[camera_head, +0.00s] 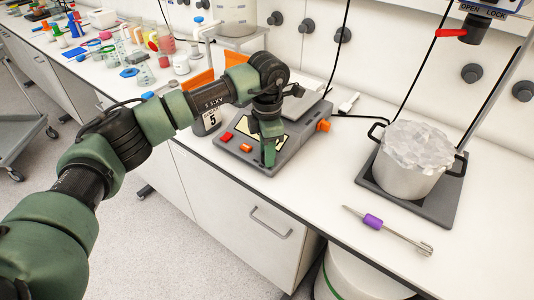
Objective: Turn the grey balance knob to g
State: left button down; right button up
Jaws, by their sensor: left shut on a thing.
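The dark grey balance (290,162) stands on the white bench at the middle. Its sloped front panel has a pale yellow label (246,128), orange-red buttons (246,147) and an orange knob (322,126) on the right side. My left gripper (269,158) points down onto the front panel and is shut on the grey knob. The fingers hide the knob, so its pointer and setting cannot be read. My right gripper is not in view.
A steel pot (408,175) heaped with ice stands on a black plate at the right. A purple-handled tool (373,221) lies in front of it. A grey bottle marked 5 (207,122) stands left of the balance. Several coloured containers crowd the back left.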

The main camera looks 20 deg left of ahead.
pick_arm(q)
jog(key=shift+w+r, duration=0.1)
dwell(0.4)
jog(key=c, duration=1.3)
grip_release()
notch_tip(320, 180, up, 8)
jog(key=shift+f+b, duration=0.1)
jog(key=shift+b, duration=0.75)
jog(key=shift+f, duration=0.1)
